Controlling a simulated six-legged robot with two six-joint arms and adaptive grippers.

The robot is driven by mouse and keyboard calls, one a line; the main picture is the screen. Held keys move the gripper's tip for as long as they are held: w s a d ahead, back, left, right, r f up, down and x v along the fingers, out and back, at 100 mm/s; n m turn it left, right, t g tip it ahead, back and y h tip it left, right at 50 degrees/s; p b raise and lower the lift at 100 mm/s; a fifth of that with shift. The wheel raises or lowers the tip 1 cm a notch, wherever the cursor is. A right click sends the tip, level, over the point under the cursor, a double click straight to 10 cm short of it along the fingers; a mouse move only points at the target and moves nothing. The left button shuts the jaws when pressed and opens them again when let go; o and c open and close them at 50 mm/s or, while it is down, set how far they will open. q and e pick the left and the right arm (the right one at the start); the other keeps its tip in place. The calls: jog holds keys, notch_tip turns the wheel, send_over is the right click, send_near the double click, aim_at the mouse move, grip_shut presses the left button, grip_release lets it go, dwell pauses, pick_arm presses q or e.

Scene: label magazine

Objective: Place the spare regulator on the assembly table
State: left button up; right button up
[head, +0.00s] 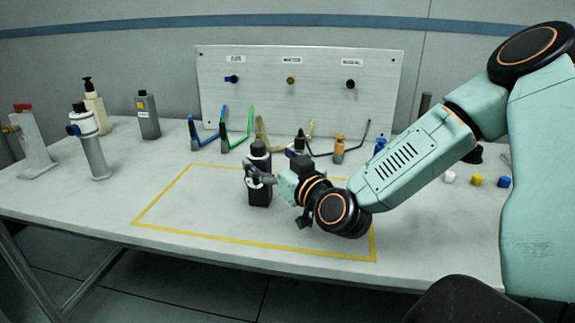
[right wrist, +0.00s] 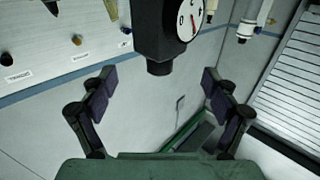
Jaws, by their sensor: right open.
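The regulator (head: 259,163) is a dark, upright body with a rounded top. It stands on the assembly table (head: 110,205), inside the yellow outline, toward its back middle. My right gripper (head: 254,178) is at its upper part, with a finger showing in front of it. In the right wrist view the regulator (right wrist: 160,35) shows a white round dial with a red needle. My left gripper is out of view.
A grey panel (head: 300,100) with labelled ports stands behind. Coloured hoses (head: 235,130) lie before it. A grey valve post (head: 90,145) and bottles (head: 148,115) stand left; small coloured caps (head: 477,180) lie right. The outlined area's left part (head: 195,205) is clear.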

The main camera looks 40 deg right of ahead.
jog(key=s+p, duration=0.5)
jog(key=s, duration=0.1)
jog(key=shift+s+a+p, duration=0.3)
jog(key=shift+p, duration=0.1)
